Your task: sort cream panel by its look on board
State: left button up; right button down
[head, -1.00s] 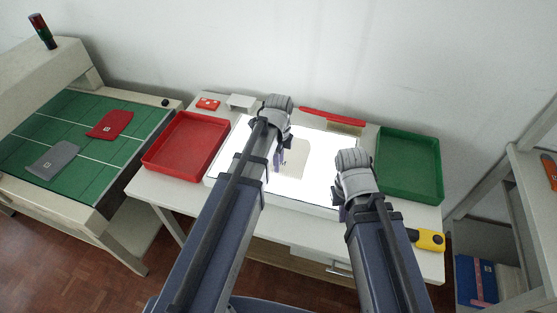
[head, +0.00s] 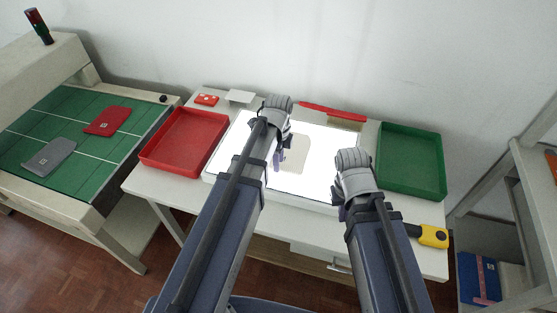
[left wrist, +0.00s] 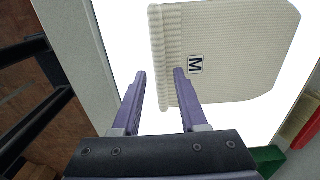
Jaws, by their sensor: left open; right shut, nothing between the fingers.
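The cream panel (head: 296,154) lies flat on the lit white board (head: 300,188). In the left wrist view the cream panel (left wrist: 225,50) shows a ribbed edge and a label with the letter M. My left gripper (head: 277,158) is open at the panel's ribbed edge. In the left wrist view its fingers (left wrist: 158,72) are apart; the right finger's tip overlaps the panel and the left finger is over bare board. My right gripper (head: 338,200) is over the right part of the board, apart from the panel; its fingertips are mostly hidden by its own wrist.
A red tray (head: 150,158) stands left of the board and a green tray (head: 440,190) right of it; both look empty. A yellow-ended tool (head: 433,236) lies at the front right. A green-topped table (head: 90,150) at far left holds a red and a grey panel.

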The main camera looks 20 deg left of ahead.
pick_arm(q)
jog(key=shift+f+b, duration=0.95)
jog(key=shift+f, duration=0.05)
pick_arm(e)
jog(key=shift+f, duration=1)
pick_arm(q)
jog(key=shift+r, duration=0.1)
pick_arm(e)
jog(key=shift+r, duration=0.1)
pick_arm(q)
grip_shut()
jog(key=shift+r, duration=0.15)
pick_arm(e)
jog(key=shift+r, duration=0.1)
